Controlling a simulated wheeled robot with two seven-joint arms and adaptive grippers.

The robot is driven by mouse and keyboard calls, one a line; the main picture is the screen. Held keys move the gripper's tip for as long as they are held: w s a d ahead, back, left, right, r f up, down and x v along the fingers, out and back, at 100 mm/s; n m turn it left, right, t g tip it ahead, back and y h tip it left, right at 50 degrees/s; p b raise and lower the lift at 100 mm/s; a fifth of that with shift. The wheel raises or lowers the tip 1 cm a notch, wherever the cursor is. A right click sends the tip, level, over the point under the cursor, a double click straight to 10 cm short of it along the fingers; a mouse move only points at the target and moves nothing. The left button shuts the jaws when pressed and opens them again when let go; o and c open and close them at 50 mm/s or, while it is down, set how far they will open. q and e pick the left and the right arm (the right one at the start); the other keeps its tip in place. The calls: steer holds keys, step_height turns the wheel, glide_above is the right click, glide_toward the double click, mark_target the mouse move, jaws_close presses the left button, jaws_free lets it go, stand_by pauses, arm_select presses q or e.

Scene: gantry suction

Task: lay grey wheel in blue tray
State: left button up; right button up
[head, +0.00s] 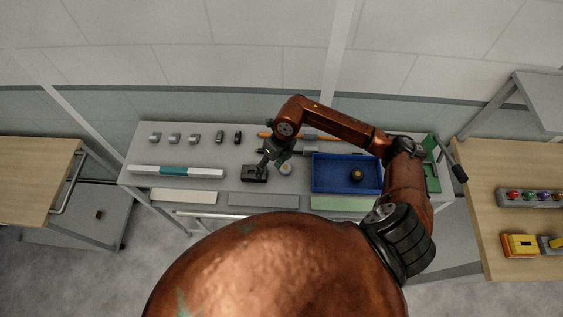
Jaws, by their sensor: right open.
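The blue tray (318,181) sits on the right half of the grey bench. A dark round piece with an orange-yellow middle (357,175) lies inside it, right of the tray's centre. A small pale grey round piece with a yellowish middle (285,169) lies on the bench just left of the tray; it looks like the grey wheel, but it is too small to be sure. My right gripper (266,163) is open, just left of and above this piece, over a dark block (254,175). I cannot tell whether it touches either. My left gripper is out of view.
Several small grey and dark parts (194,136) stand along the back left of the bench. A white and teal bar (174,171) lies at the front left. A green piece (432,171) is at the right end. A wooden table (500,170) with coloured items stands right.

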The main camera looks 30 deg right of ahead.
mark_target(286, 167)
steer(key=d+h, duration=0.1)
steer(key=d, duration=0.1)
steer(key=w+d+h, duration=0.1)
steer(key=d, duration=0.2)
steer(key=d+h, duration=0.1)
steer(key=d, duration=0.2)
steer(key=shift+w+f+m, duration=0.3)
steer(key=f+p, duration=0.1)
steer(key=f, duration=0.1)
steer(key=f+p, duration=0.1)
steer(key=f, duration=0.1)
steer(key=f+p, duration=0.1)
steer(key=f, duration=0.1)
steer(key=shift+s+a+f, duration=0.2)
steer(key=shift+s+f, duration=0.05)
steer(key=shift+f, duration=0.4)
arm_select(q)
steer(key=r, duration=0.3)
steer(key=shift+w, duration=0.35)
arm_select(e)
steer(key=shift+c, duration=0.4)
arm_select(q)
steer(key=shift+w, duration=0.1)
arm_select(e)
steer(key=c, duration=1.3)
steer(key=shift+r, duration=0.1)
